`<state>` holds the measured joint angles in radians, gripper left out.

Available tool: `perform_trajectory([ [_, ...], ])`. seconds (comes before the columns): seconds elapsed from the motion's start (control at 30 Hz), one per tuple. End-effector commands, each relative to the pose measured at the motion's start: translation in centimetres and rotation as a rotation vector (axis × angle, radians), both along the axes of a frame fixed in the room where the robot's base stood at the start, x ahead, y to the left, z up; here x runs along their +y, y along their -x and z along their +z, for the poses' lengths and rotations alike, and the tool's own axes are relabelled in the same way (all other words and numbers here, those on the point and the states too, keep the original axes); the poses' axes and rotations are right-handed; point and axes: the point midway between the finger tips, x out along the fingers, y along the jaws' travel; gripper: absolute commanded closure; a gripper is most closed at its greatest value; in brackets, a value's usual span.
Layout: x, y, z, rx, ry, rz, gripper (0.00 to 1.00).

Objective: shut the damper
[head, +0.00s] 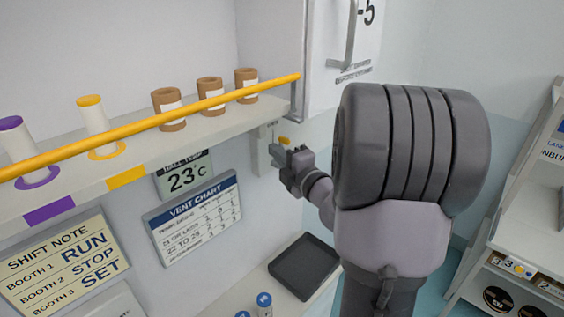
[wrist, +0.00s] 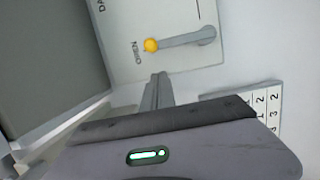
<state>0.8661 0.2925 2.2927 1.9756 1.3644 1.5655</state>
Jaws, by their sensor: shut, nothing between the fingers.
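The damper's lever (wrist: 185,40) is grey with a yellow knob (wrist: 151,45) in the wrist view. It sits on a pale plate (wrist: 125,25) whose heading is cut off after "DA". The knob end lies beside the word OPEN. In the head view the yellow knob (head: 284,140) shows small, just above my gripper (head: 276,153), and my gripper hides part of the plate. My gripper is shut and empty. In the wrist view its fingertips (wrist: 160,76) are just below the knob, with a small gap showing in the picture.
A yellow bar (head: 200,105) runs along a shelf with several spools. Below hang a thermometer display (head: 183,177) and a vent chart (head: 195,222). A dark tray (head: 304,266) lies on the counter below my gripper. A white rack (head: 530,220) stands at the right.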

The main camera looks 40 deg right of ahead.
Motion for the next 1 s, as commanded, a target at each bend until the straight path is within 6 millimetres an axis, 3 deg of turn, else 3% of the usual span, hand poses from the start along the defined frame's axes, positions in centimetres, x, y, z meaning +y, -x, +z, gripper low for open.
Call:
perform_trajectory([
  [0.2,-2.3,-0.1,0.0,0.000,0.000,-0.001,1.00],
  [1.0,-3.2,-0.1,0.6,0.008,-0.085,0.000,1.00],
])
